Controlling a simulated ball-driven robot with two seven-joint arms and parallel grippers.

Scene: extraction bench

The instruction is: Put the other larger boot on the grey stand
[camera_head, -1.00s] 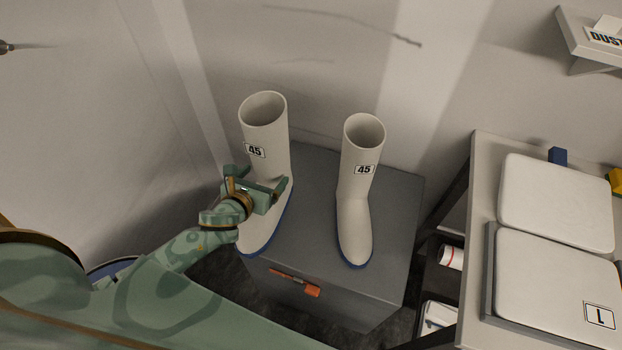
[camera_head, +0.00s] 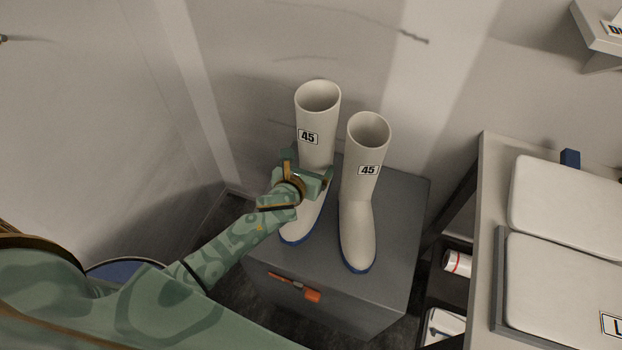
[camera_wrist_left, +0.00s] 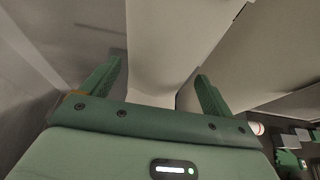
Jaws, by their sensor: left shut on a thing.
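A white boot with a blue sole and a 45 label (camera_head: 316,115) is upright over the left part of the grey stand (camera_head: 400,215). My left gripper (camera_head: 308,180) is shut on this boot at the ankle. The boot's shaft (camera_wrist_left: 165,50) also shows between the fingers in the left wrist view. I cannot tell whether its sole touches the stand. A second white boot, also marked 45 (camera_head: 360,215), stands upright on the stand to the right, close beside the held one. My right gripper is not in view.
An orange-handled tool (camera_head: 294,287) is on the stand's front face. A bench (camera_head: 487,215) with white pads (camera_head: 560,270) is at the right, and a wall shelf (camera_head: 600,40) is above it. The wall is close behind the boots.

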